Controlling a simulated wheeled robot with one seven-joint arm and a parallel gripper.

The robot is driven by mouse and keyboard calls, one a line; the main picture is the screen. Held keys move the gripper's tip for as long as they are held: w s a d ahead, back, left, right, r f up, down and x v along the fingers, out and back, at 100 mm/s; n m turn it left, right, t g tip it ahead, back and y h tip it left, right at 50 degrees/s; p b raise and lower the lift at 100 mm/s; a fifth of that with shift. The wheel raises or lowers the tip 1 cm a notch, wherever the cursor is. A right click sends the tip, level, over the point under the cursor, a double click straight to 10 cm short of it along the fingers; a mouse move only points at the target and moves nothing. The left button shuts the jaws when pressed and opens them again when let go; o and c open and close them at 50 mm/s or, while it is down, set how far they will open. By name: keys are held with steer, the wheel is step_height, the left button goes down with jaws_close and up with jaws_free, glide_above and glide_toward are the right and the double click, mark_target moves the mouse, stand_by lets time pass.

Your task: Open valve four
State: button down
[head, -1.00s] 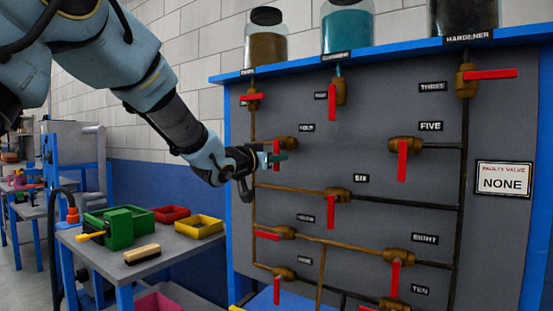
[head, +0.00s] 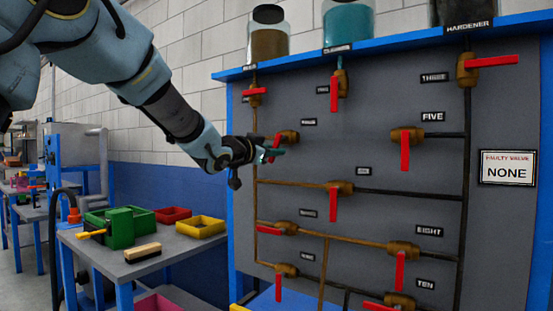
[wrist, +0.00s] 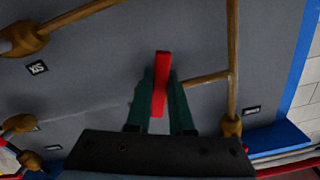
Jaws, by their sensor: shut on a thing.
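Valve four has a brass body (head: 290,136) on the grey panel, below its small dark label (head: 308,122). Its red handle (head: 278,140) points down and tilts slightly to the left. My gripper (head: 271,154) is at the lower end of this handle, its fingers shut on it. In the wrist view the red handle (wrist: 161,62) stands between the two dark green fingers of my gripper (wrist: 162,85). The valve's body is hidden in the wrist view.
Other red-handled valves are close by: one above (head: 257,92), valve five (head: 407,135) to the right and valve six (head: 340,188) below. Pipes run across the panel. A side table (head: 185,245) with bins stands at the left.

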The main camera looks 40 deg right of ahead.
steer(key=shift+w+a+r+m+b, duration=0.1)
steer(key=shift+w+m+b, duration=0.15)
steer(key=shift+m+b, duration=0.4)
steer(key=shift+m, duration=0.25)
steer(key=c, duration=0.8)
jaws_free()
steer(key=b+v, duration=0.1)
steer(key=v, duration=1)
